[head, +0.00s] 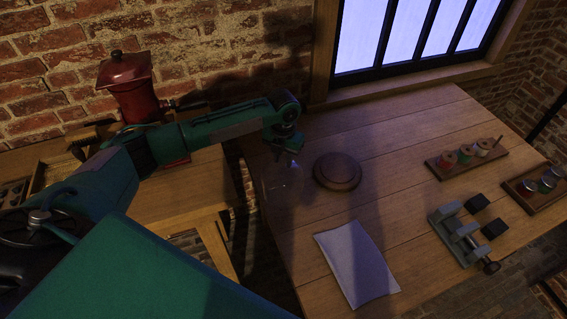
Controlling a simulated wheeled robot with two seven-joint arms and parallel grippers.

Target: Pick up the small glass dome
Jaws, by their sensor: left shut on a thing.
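The small glass dome (283,184) is clear and faint, and its outline is hard to make out against the table. My left gripper (285,158) is shut on its top and holds it at the left part of the wooden table. A round dark wooden base (337,171) stands just right of the dome, with nothing on it. I cannot tell how high the dome is above the tabletop. My right gripper is not in view.
The table (400,200) has a white sheet (356,263) in front. A spool rack (467,158), a vise-like clamp (461,238), dark blocks (494,229) and a tray of jars (541,185) stand at right. A red grinder (130,88) stands at left.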

